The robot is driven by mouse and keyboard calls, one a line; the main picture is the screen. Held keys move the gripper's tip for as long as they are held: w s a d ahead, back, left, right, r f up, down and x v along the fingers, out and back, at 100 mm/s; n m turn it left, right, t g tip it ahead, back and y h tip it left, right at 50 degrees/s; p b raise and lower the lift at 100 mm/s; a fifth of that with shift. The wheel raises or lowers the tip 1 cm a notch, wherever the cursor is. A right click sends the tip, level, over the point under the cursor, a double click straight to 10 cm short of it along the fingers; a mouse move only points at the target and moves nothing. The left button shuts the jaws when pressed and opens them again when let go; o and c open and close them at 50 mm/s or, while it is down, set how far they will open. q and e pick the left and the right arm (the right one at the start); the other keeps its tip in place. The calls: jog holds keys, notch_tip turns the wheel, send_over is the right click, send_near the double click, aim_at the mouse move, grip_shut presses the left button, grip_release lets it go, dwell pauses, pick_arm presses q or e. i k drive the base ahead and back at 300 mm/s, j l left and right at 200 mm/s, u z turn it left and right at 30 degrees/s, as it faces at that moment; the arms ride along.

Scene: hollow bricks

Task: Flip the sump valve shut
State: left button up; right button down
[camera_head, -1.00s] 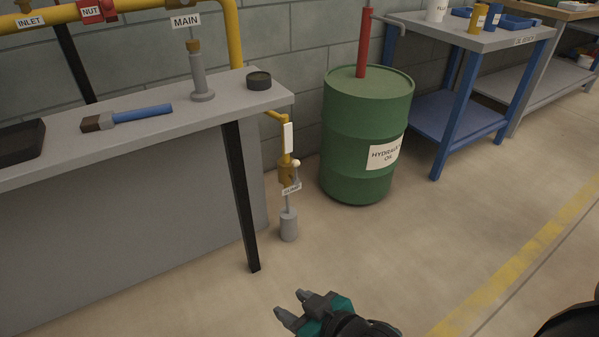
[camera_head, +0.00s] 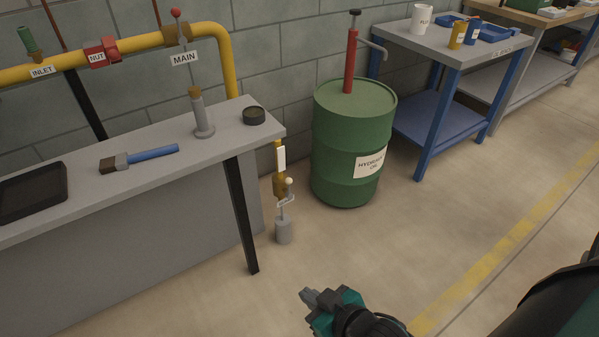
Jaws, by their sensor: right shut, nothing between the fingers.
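The sump valve (camera_head: 280,186) is a small brass body low on a yellow pipe, between the bench end and the green drum. A pale ball knob shows at its right side, and a small tilted label (camera_head: 286,202) hangs just below; its text is too small to read. A white upright plate (camera_head: 281,158) is above the valve, and a grey cylinder (camera_head: 283,232) stands on the floor beneath. My right gripper (camera_head: 308,296) is at the bottom centre, shut and empty. It appears below the valve in the picture, apart from it. My left gripper is out of view.
The bench (camera_head: 120,178) carries a brush (camera_head: 140,158), a dark tray (camera_head: 32,192) and a dark round tin (camera_head: 254,116); its black leg (camera_head: 241,215) stands left of the valve. The green drum (camera_head: 352,125) is close on the right. Floor before the valve is clear.

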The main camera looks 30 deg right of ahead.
aim_at(288, 181)
jog(key=l+u, duration=0.15)
jog(key=u, duration=0.4)
jog(key=i+l+u, duration=0.1)
jog(key=l+u, duration=0.15)
jog(key=l, duration=0.2)
jog(key=l+u, duration=0.25)
jog(key=l, duration=0.25)
jog(key=l+u, duration=0.2)
jog(key=l, duration=2.45)
